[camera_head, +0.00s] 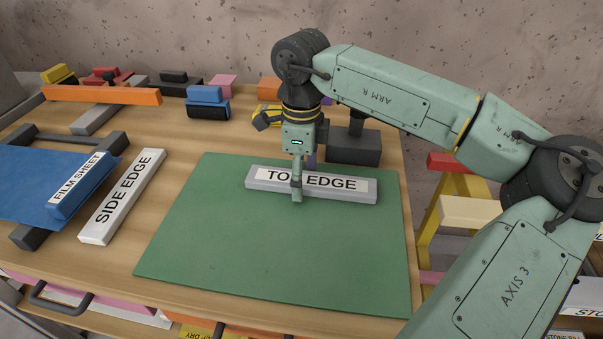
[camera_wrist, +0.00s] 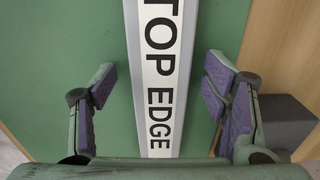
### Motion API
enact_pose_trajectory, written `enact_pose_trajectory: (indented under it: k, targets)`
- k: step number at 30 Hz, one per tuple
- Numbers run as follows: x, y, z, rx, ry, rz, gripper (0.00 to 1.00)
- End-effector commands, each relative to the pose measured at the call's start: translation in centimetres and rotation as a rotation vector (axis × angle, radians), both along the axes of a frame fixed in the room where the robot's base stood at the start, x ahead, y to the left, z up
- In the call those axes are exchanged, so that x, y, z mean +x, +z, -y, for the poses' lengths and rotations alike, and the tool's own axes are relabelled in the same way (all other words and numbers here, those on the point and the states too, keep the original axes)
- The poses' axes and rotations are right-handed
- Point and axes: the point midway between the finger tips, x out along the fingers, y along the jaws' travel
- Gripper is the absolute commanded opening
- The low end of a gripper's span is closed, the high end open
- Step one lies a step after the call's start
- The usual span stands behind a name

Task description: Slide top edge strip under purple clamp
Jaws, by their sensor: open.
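The top edge strip (camera_head: 345,195) is a long grey bar with a white "TOP EDGE" label, lying flat on the green mat (camera_head: 230,245). In the wrist view the strip (camera_wrist: 159,90) runs lengthwise between my fingers. My gripper (camera_head: 303,181) is open and points down, straddling the strip near its middle; in the wrist view my gripper (camera_wrist: 160,83) has a gap on both sides of the bar. Behind it stands a dark grey block with an upright post (camera_head: 353,150). A small purple patch (camera_head: 327,101) shows beside my arm; I cannot tell whether it belongs to the purple clamp.
The side edge strip (camera_head: 121,197) and a blue film sheet block (camera_head: 78,188) lie left of the mat. An orange bar (camera_head: 100,95) and several small coloured blocks line the back. The front of the mat is clear. A yellow stand (camera_head: 432,215) is at right.

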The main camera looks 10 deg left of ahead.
Motion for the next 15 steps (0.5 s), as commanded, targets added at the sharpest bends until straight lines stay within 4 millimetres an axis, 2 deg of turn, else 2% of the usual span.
enact_pose_trajectory:
  k: [8, 11, 15]
  targets:
    - [0.1, 0.5, 0.0, 0.0, -0.001, 0.002, 0.69]
    - [0.1, 1.7, 0.0, -0.001, -0.001, 0.003, 0.69]
    - [0.1, 4.5, 0.0, -0.001, -0.001, 0.004, 0.69]
